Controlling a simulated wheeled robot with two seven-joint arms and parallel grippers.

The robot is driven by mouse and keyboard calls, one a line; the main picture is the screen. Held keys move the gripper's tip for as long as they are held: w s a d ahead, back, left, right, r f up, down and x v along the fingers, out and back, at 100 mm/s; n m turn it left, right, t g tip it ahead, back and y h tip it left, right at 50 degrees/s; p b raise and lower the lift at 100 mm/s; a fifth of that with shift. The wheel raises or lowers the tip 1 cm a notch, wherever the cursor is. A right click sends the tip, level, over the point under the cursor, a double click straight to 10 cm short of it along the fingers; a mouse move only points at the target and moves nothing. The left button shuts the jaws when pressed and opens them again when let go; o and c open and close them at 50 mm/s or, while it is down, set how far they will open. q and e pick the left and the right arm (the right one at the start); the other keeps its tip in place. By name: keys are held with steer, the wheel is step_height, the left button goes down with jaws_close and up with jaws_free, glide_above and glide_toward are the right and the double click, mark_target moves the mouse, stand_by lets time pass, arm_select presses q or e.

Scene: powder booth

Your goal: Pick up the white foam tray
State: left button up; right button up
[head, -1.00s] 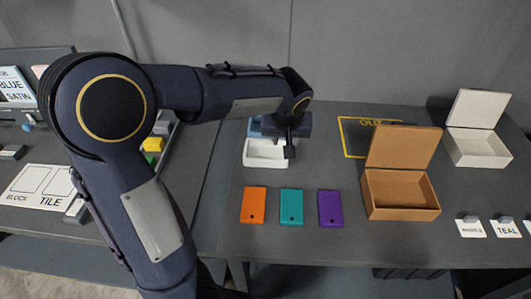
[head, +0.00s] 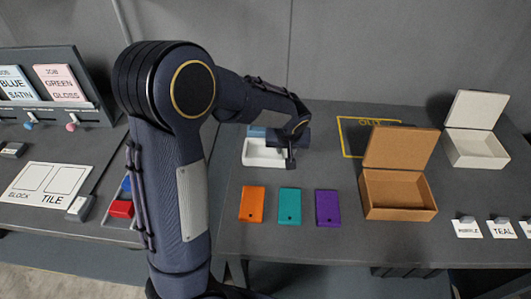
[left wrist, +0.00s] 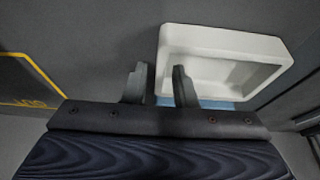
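The white foam tray (head: 258,154) sits on the right-hand grey table, left of its middle. It is a shallow, open tray and looks empty. My left gripper (head: 291,160) is at the tray's right end in the head view, which hides part of that end. In the left wrist view, the gripper's fingers (left wrist: 159,87) are apart. The near side wall of the tray (left wrist: 171,48) lies between them in the picture, one finger overlapping the tray and the other outside it. I cannot tell whether either finger touches it. My right gripper is not in view.
A blue item (head: 257,132) is behind the tray. Orange (head: 252,204), teal (head: 290,206) and purple (head: 328,208) pieces lie in front. An open brown box (head: 398,213) and an open white box (head: 478,150) stand to the right. A yellow-outlined area (head: 344,138) is at the back.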

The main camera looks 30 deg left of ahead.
arm_select(q)
jaws_close()
steer(key=shift+r, duration=0.15)
steer(key=shift+r, duration=0.25)
step_height(320, 180, up, 2)
steer(key=shift+r, duration=0.1)
steer(key=s+a+r+b, duration=0.2)
steer(key=s+a+r, duration=0.4)
steer(key=s+r, duration=0.4)
steer(key=shift+s+a, duration=0.3)
steer(key=shift+s, duration=0.9)
